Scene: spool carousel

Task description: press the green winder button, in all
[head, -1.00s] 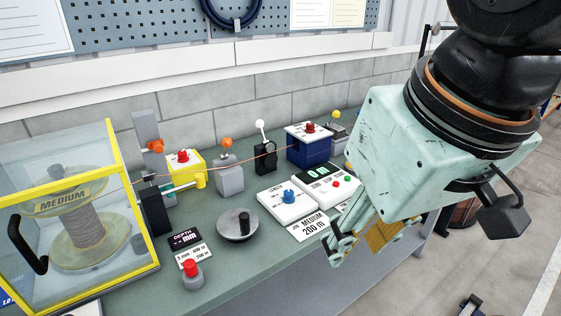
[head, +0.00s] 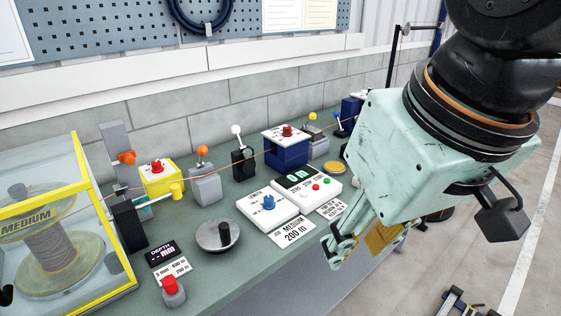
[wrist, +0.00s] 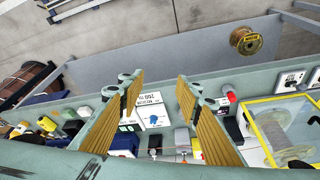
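The green button (head: 326,181) sits on a white panel (head: 318,194) on the bench, beside a red button (head: 315,187) and below a display reading 0 m (head: 297,177). My gripper (head: 358,243) hangs at the bench's front edge, right of and nearer than the panel, apart from the button. In the wrist view my gripper (wrist: 160,88) is open, with its ribbed yellow fingers spread and nothing between them. The green button cannot be made out in the wrist view; the left finger covers part of that area.
A white box with a blue knob (head: 268,203) stands left of the panel. A blue box (head: 290,154) is behind. Open floor lies at right.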

